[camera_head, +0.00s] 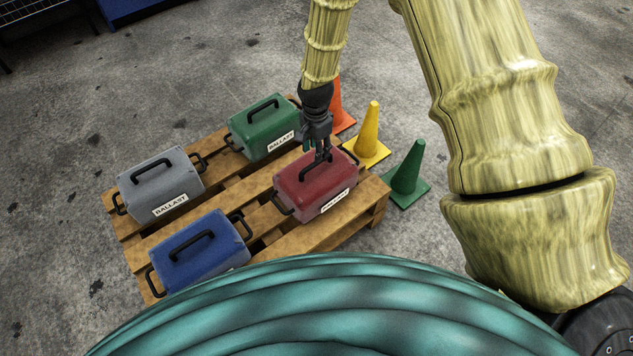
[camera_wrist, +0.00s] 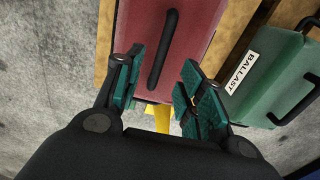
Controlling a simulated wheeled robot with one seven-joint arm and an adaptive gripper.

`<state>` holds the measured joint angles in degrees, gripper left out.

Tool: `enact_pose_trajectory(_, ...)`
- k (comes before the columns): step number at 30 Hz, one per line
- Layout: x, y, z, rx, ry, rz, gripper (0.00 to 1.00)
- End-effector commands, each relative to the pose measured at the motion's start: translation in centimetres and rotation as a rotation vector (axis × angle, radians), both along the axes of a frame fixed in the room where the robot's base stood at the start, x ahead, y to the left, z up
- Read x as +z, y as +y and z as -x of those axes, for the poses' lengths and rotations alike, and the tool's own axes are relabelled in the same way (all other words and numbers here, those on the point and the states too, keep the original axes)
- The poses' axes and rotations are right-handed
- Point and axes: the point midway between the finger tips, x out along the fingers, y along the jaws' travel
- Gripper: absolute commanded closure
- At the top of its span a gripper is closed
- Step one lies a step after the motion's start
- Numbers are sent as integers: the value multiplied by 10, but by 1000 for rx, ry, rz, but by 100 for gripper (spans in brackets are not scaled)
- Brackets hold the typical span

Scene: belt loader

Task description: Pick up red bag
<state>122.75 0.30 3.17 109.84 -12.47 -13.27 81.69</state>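The red bag (camera_head: 312,184) is a box-like case with a black top handle and a BALLAST label. It sits upright on the right part of the wooden pallet. My gripper (camera_head: 318,153) is above its top, at the handle. In the wrist view, the red bag (camera_wrist: 172,45) fills the upper middle, with its black handle (camera_wrist: 163,50) running lengthwise. My gripper (camera_wrist: 160,85) shows two teal-padded fingers spread apart, one on each side of the handle's line. Clear space shows between the pads and the handle. Whether the fingertips touch the bag's top cannot be told.
The pallet (camera_head: 262,190) also bears a green bag (camera_head: 258,130), a grey bag (camera_head: 158,182) and a blue bag (camera_head: 195,260). Orange (camera_head: 337,108), yellow (camera_head: 367,135) and green (camera_head: 407,175) cones stand along its right side. The concrete floor on the left is clear.

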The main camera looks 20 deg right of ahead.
Motion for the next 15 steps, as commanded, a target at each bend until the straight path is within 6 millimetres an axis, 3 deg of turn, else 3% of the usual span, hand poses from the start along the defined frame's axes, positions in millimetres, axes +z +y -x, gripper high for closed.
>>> enact_pose_trajectory(3, -19, 0, 1, 1, 2, 0, 61)
enact_pose_trajectory(11, -40, 0, 0, 1, 0, -1, 61)
enact_pose_trajectory(15, -61, 0, 0, 2, 2, 0, 61)
